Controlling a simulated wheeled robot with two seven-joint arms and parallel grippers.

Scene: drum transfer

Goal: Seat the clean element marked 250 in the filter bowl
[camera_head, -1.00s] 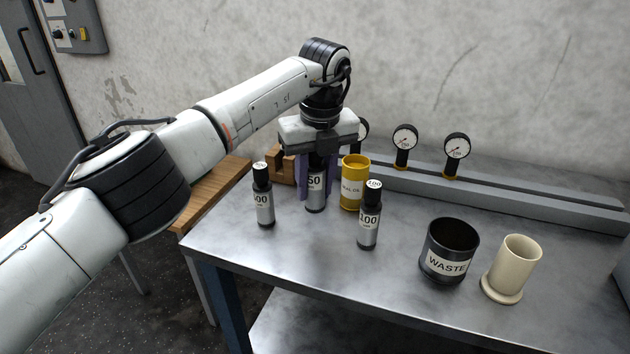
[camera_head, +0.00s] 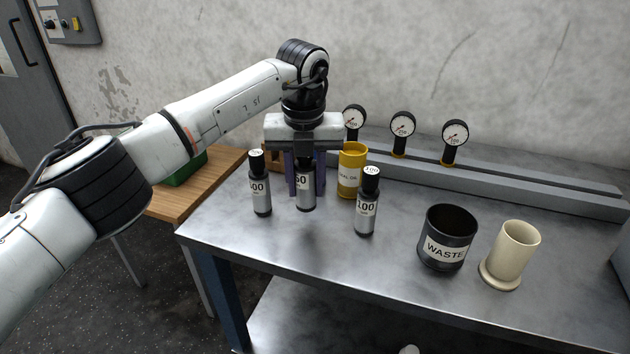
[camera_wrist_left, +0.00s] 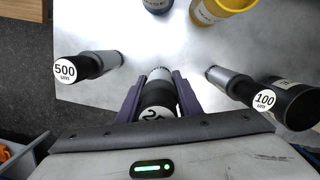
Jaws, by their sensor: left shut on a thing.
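My left gripper (camera_head: 306,182) is shut on a dark-capped, silver cylindrical element (camera_head: 305,199) between its purple fingers. Its label is partly covered; "50" shows in the head view, and part of a "25" shows on its top in the left wrist view (camera_wrist_left: 156,114). It is upright; I cannot tell whether its base is clear of the table. A 500 element (camera_head: 260,196) stands to its left and a 100 element (camera_head: 367,208) to its right. A cream open cup with a flanged foot (camera_head: 512,252), seemingly the filter bowl, stands at the right. My right gripper is out of view.
A black WASTE bin (camera_head: 447,248) stands left of the cream cup. A yellow can (camera_head: 350,180) is close behind the held element, and a dark blue container (camera_wrist_left: 157,6) shows in the wrist view. Gauges (camera_head: 402,125) line the back rail. The front centre of the metal table is clear.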

